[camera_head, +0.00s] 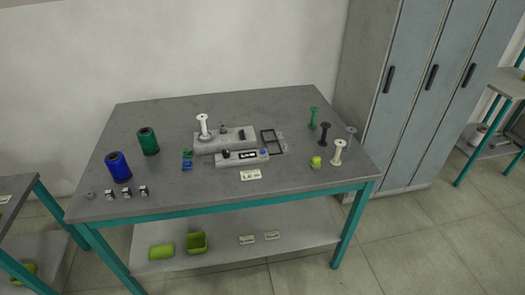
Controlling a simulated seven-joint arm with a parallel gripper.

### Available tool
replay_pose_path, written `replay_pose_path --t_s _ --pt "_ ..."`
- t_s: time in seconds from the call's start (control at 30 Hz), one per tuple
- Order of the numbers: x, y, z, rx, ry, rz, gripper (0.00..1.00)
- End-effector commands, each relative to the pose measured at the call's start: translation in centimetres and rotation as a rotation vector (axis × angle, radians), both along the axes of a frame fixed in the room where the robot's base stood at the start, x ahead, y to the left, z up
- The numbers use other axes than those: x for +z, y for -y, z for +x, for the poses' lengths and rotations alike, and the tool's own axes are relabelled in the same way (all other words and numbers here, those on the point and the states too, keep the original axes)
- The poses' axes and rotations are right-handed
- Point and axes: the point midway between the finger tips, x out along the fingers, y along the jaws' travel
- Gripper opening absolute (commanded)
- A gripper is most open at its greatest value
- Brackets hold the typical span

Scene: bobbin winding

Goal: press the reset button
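The winding machine (218,145) is a low grey block near the middle of the table. A white bobbin (203,126) stands upright at its left end, and a small dark part sticks up at its right. In front is a grey control box (231,159) with a dark-framed display (248,156). A small blue spot (264,152), possibly a button, is at the box's right end. No lettering on it is readable, so I cannot tell for sure which part is the reset button. My gripper is not in view.
Upright bobbins in green (314,117), black (325,133) and white (339,151) stand at the right. A label card (251,175) lies before the control box. The table's (220,200) front strip is mostly clear.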

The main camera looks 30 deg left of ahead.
Motion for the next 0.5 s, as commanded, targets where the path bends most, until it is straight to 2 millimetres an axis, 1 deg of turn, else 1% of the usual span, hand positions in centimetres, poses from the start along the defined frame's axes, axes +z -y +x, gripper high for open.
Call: replay_pose_path --t_s 0.03,0.2,0.23,0.5 --pt "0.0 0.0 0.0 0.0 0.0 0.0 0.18" --pt "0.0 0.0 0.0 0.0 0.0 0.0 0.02" --pt "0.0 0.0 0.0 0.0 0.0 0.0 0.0" --pt "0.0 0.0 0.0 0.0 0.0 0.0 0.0"
